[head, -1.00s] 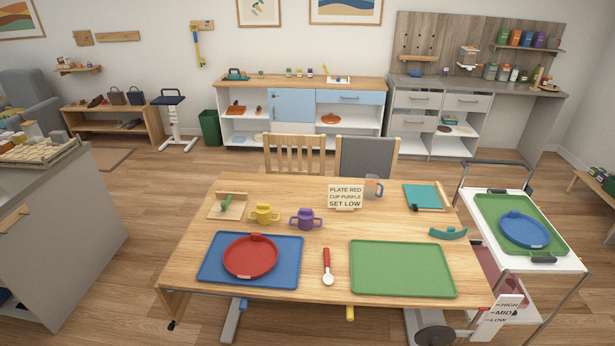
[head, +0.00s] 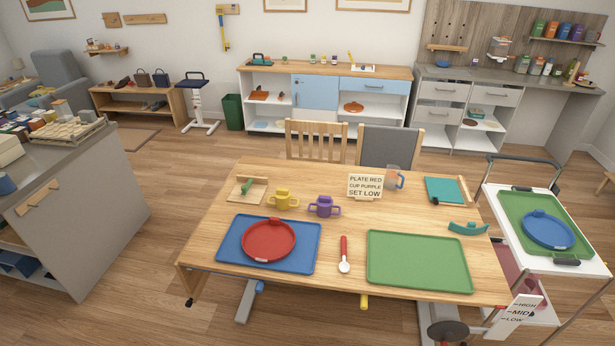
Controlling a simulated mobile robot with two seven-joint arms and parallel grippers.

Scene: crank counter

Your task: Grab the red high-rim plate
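The red high-rim plate (head: 268,241) sits on the blue tray (head: 308,257) at the left front of the wooden table. It lies flat, with a small raised tab at its back edge. Neither of my grippers shows in the head view, and nothing is touching the plate. A sign (head: 365,186) on the table reads "PLATE RED, CUP PURPLE, SET LOW".
A yellow cup (head: 284,198) and a purple cup (head: 323,207) stand behind the blue tray. A red-handled spoon (head: 344,255) lies right of it, then an empty green tray (head: 419,262). A cart at right holds a blue plate (head: 547,230). Floor left of the table is clear.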

